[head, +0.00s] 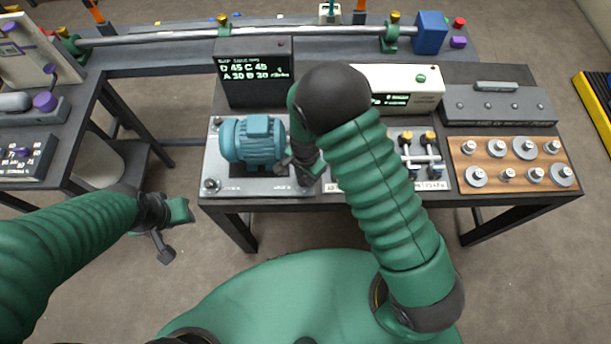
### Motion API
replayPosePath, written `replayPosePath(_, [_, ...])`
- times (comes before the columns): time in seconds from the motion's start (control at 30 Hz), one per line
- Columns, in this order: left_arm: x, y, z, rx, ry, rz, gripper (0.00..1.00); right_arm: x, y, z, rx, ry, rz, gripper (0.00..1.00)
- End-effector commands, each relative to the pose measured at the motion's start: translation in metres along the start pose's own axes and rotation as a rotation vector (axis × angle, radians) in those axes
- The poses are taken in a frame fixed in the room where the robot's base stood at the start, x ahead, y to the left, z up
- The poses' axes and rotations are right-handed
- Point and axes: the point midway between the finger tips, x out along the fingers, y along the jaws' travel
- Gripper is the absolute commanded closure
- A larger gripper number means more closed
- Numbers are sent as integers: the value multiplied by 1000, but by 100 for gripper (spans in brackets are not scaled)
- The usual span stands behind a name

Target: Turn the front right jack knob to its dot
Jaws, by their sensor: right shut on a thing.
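A blue-green motor (252,142) sits on a pale base plate (240,187) on the table. The front right jack knob (306,181) is at the plate's front right corner, mostly hidden by my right gripper (303,170). That gripper points down and is shut on the knob. The knob's dot and pointer cannot be made out. The front left jack knob (211,185) shows at the other front corner. My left gripper (173,232) hangs empty and open in front of the table, left of the plate.
A black display (253,72) with white text stands behind the motor. A cream instrument box (420,82) stands right of my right arm. A wooden board (510,163) with several weights lies farther right. A left bench (85,115) stands near my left arm.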

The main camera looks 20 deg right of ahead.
Motion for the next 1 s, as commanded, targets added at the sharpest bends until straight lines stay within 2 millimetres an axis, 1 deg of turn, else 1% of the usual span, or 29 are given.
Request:
replayPosePath(0.03, [0,0,0,-1,0,0,64,0,1,4,-3,-6,6,95])
replayPosePath(0.07, [0,0,0,-1,0,0,64,0,1,4,-4,-6,6,99])
replayPosePath(0.1, [0,0,0,-1,0,0,64,0,1,5,-4,-7,5,100])
replayPosePath(0.47, [0,0,0,-1,0,0,64,0,1,4,-8,-12,1,100])
replayPosePath(0.63, [0,0,0,-1,0,0,64,0,1,3,-36,-10,2,100])
replayPosePath(0.87, [0,0,0,-1,0,0,64,0,1,2,-150,-9,0,100])
replayPosePath(1.0, [0,0,0,-1,0,0,64,0,0,2,-263,-9,-2,100])
